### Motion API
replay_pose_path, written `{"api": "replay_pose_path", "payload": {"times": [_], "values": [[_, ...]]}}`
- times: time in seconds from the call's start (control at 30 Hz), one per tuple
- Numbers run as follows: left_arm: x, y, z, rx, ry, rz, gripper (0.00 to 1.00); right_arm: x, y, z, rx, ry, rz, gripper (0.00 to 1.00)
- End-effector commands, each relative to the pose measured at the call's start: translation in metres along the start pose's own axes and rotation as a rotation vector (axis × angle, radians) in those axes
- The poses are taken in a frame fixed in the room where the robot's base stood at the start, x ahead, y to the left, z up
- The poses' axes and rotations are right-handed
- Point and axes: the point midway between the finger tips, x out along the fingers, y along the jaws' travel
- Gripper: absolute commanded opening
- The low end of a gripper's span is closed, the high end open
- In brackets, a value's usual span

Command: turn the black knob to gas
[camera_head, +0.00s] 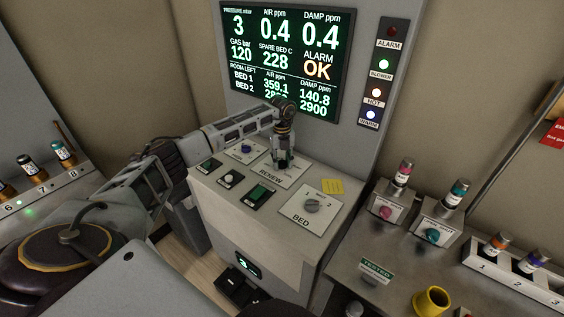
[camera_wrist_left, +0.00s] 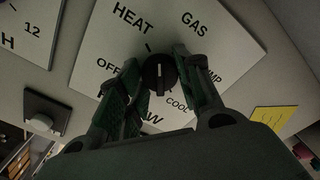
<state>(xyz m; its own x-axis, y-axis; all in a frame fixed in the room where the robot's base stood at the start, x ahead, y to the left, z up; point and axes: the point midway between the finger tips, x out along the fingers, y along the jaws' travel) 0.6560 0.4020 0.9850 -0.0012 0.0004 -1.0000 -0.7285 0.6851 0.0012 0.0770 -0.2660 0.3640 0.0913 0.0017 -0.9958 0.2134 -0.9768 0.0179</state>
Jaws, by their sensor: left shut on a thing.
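The black knob (camera_wrist_left: 159,73) sits on a white plate (camera_wrist_left: 228,38) in the left wrist view. My left gripper (camera_wrist_left: 163,84) is shut on the knob, one finger on each side. In the head view my left gripper (camera_head: 281,163) points down at the RENEW plate (camera_head: 292,174) and hides the knob. My right gripper is not in view.
The BED plate with a grey knob (camera_head: 312,205) is to the right on the same console. Small switches (camera_head: 258,194) and a yellow note (camera_head: 332,187) are close by. The readout screen (camera_head: 284,60) stands behind. A side bench (camera_head: 398,258) is at right.

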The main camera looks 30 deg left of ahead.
Motion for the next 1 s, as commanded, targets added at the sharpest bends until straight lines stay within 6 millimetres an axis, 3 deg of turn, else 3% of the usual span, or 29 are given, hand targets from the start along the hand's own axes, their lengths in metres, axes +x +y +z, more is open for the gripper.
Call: {"api": "replay_pose_path", "payload": {"times": [0.6, 1.0], "values": [[-0.001, 0.0, 0.001, 0.468, -0.003, -0.002, 0.11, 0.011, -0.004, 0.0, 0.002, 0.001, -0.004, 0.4], [-0.002, 0.0, 0.001, 0.62, -0.005, -0.002, 0.11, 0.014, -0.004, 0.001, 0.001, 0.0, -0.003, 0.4]]}}
